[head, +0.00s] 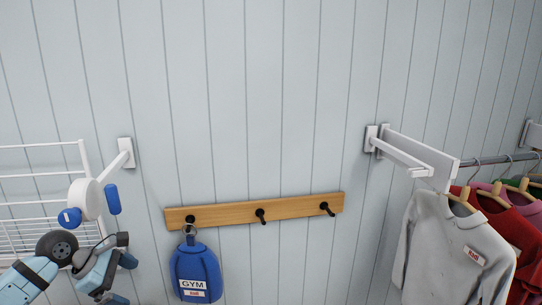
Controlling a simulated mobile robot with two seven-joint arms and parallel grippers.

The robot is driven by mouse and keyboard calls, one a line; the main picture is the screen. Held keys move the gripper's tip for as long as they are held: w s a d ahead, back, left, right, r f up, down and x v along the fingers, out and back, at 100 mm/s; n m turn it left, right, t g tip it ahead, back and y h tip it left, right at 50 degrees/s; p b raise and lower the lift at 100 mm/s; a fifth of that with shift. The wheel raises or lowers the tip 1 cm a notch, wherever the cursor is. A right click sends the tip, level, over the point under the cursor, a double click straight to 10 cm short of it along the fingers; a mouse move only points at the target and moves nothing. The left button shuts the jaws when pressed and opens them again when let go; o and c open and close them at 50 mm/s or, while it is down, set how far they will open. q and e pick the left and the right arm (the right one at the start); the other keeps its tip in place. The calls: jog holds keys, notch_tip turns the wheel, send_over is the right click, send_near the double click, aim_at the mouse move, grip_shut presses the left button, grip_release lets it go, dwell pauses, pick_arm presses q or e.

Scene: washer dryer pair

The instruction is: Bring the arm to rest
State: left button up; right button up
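Part of my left arm shows at the lower left, with light blue links and a dark round joint, in front of the white wire rack (40,175). I cannot make out its fingertips clearly, so I cannot tell whether that gripper is open or shut. My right arm and gripper are not in view. A blue bag (196,262) labelled GYM hangs by a ring from the left hook of a wooden hook rail (290,207). The middle and right hooks are empty. My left arm is left of the bag, with a gap between them.
At right, a white wall bracket (405,155) and a rail carry hanging clothes, with a grey shirt (450,250) and a red garment (505,230). The wall above the hook rail is clear.

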pick_arm(q)
jog(key=s+d+f+n+t+h+p, duration=0.1)
jog(key=s+d+f+n+t+h, duration=0.1)
jog(key=s+d+n+t+h, duration=0.45)
jog(key=s+d+f+n+t+h+p, duration=0.1)
jog(key=d+n+h, duration=0.2)
jog(key=d+n, duration=0.7)
jog(key=s+f+n+y, duration=0.6)
jog(key=s+f+n, duration=0.3)
jog(key=n, duration=0.7)
jog(key=s+f+n+y+p, duration=0.1)
jog(key=s+f+n+y, duration=0.6)
jog(key=n, duration=0.9)
notch_tip(320, 180, down, 4)
jog(key=shift+s+d+r+n+g, duration=0.15)
jog(key=shift+s+n+g, duration=0.2)
jog(key=shift+s, duration=0.55)
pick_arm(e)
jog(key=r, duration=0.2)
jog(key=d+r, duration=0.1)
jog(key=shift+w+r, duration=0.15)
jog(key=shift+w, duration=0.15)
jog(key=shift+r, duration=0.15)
